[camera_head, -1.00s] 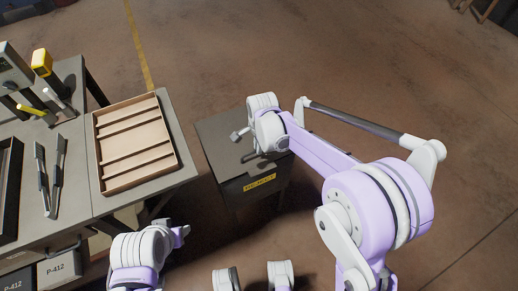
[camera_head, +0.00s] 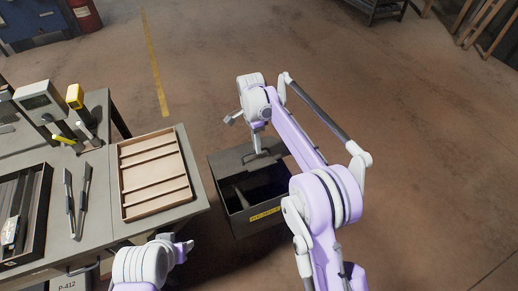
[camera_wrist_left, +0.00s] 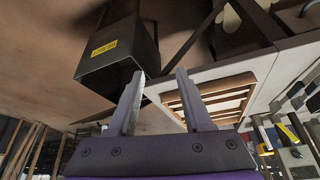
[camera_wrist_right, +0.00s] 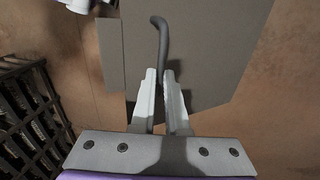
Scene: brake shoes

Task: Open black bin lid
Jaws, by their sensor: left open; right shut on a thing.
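The black bin (camera_head: 262,227) stands on the floor right of the workbench, with a yellow label on its front. Its grey lid (camera_head: 228,161) is raised at the back, showing the dark inside with something pale in it. My right gripper (camera_head: 259,152) is at the lid; in the right wrist view its jaws (camera_wrist_right: 161,88) are shut on the bent dark lid handle (camera_wrist_right: 161,38). The lid (camera_wrist_right: 205,45) fills much of that view. My left gripper (camera_wrist_left: 157,78) is open and empty near the bench edge; the bin (camera_wrist_left: 120,55) shows beyond it.
The workbench (camera_head: 125,228) is on the left. It bears a wooden divided tray (camera_head: 155,172), a black tray (camera_head: 43,225), two dark-handled tools (camera_head: 84,196) and a scale-like device (camera_head: 40,100). Floor right of the bin is clear. A rack (camera_wrist_right: 30,120) shows in the right wrist view.

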